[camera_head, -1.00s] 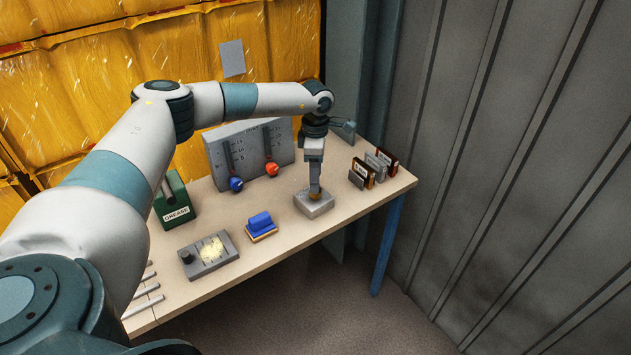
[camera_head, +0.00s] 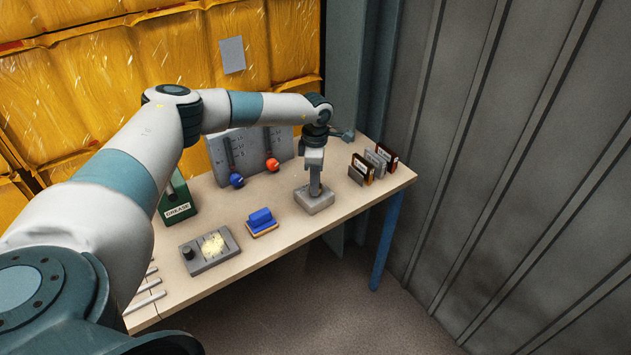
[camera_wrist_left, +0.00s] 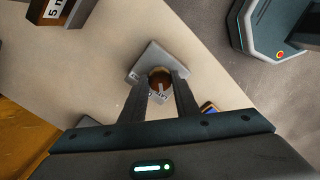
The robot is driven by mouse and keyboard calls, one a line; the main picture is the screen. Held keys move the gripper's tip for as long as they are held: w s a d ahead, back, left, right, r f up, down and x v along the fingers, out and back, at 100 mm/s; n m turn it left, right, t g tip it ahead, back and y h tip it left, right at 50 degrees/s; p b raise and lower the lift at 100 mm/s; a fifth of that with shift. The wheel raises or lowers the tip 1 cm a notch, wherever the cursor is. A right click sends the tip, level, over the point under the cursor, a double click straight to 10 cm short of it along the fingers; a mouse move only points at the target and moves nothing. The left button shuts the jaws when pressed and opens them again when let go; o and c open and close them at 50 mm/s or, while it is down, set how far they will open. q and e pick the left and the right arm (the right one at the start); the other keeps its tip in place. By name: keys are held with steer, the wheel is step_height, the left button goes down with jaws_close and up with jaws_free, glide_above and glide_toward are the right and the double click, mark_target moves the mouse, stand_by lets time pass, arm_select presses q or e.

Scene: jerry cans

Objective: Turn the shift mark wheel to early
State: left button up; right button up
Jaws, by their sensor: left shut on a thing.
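The shift mark wheel (camera_wrist_left: 160,80) is a small round brown knob on top of a grey block (camera_head: 318,206) at the right part of the bench. The same block shows in the left wrist view (camera_wrist_left: 153,57), with small marks on its top that are too small to read. My left gripper (camera_head: 315,192) points straight down over the block. Its fingers are shut on the wheel, one on each side, as the left wrist view (camera_wrist_left: 163,88) shows. In the head view the wheel is hidden by the fingers. My right gripper is not in view.
Several upright dark and grey cases (camera_head: 374,162) stand right of the block. A blue-topped block (camera_head: 261,220) and a grey dial box (camera_head: 210,247) lie to the left. A grey panel (camera_head: 250,152) with blue and red knobs and a green grease box (camera_head: 177,203) stand behind.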

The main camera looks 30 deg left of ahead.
arm_select(q)
steer(key=shift+f, duration=0.1)
steer(key=shift+n, duration=0.4)
steer(key=o, duration=1)
steer(key=shift+o, duration=0.2)
steer(key=shift+r, duration=0.2)
